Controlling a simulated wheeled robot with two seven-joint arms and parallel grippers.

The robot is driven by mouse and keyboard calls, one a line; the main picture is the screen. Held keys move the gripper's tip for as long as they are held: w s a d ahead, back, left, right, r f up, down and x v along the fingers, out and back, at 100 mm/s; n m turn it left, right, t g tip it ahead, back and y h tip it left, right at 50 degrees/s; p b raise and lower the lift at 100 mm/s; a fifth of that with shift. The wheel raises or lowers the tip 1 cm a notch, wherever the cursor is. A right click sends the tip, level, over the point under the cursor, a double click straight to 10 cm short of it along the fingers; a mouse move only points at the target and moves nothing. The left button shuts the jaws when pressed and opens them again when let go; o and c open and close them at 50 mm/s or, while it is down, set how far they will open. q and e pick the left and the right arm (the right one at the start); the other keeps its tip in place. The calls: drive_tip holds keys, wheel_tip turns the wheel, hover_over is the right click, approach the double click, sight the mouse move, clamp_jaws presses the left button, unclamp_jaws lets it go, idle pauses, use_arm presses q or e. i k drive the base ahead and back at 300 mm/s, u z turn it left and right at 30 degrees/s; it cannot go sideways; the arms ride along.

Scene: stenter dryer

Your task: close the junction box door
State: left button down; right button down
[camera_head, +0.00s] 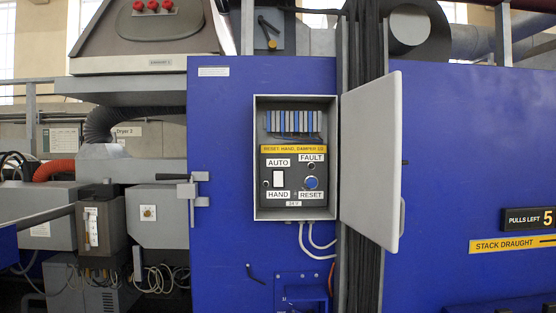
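The junction box (256,215) is a grey box on the blue machine panel, in the middle of the head view. Its inside shows a row of terminals, a yellow label strip, a white AUTO/HAND switch and a blue RESET button. The junction box door (370,150) is a light grey panel hinged on the box's right side. It stands wide open, swung out to the right. A small handle (402,216) shows at its right edge. Neither of my grippers is in view.
A bundle of dark vertical cables (364,275) runs behind the door. A latch handle (194,190) sticks out on the panel left of the box. White cables (302,240) hang below the box. The blue panel in front is otherwise mostly clear.

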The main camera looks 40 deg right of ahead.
sight(372, 203)
drive_tip(key=u, duration=1.85)
drive_tip(key=k, duration=1.75)
drive_tip(key=z, duration=2)
drive_tip(key=i, duration=1)
drive_tip(key=u, duration=0.55)
drive_tip(key=k, duration=1.3)
drive_tip(key=i, duration=0.75)
drive_tip(key=z, duration=0.35)
